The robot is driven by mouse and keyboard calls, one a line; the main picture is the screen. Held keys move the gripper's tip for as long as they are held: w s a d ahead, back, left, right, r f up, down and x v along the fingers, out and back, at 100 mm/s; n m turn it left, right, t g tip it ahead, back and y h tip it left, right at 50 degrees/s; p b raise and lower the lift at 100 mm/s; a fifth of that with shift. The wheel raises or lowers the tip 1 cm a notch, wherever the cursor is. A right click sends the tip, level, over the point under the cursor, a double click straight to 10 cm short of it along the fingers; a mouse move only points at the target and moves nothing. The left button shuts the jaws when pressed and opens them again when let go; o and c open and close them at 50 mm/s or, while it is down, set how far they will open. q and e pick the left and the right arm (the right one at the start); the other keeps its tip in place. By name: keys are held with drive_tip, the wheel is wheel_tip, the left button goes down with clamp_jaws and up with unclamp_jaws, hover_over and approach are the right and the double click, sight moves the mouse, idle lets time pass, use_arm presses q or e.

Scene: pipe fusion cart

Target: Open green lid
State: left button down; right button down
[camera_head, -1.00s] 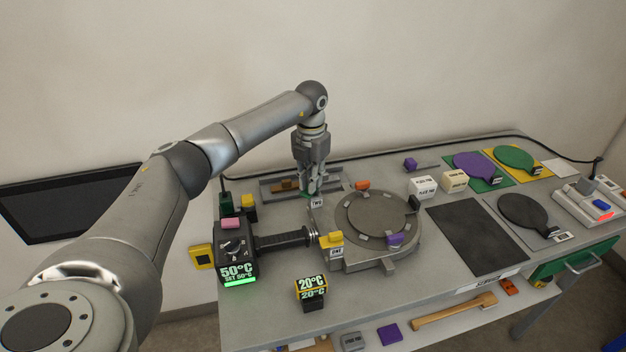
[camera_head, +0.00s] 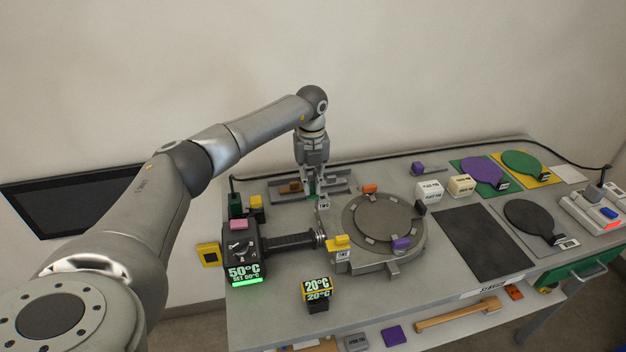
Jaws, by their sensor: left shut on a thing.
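My left gripper (camera_head: 311,188) points down behind the round grey fixture, at the front edge of a grey tray. It is shut on a small green piece (camera_head: 311,190), mostly hidden between the fingers; I cannot tell whether this piece is the lid. My right gripper is not in view.
A black heater unit (camera_head: 243,247) showing 50°C stands left of the round fixture, with a 20°C display (camera_head: 317,290) in front. Grey tray (camera_head: 345,182) lies behind. A green paddle (camera_head: 521,162), purple paddle (camera_head: 482,172) and black paddle (camera_head: 527,215) lie at right.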

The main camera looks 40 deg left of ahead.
sight(311, 185)
use_arm(q)
drive_tip(key=shift+a+r+n, duration=0.1)
drive_tip(key=shift+n, duration=0.2)
idle(0.4)
drive_tip(key=c, duration=1.5)
unclamp_jaws()
wheel_tip(311, 185, up, 12)
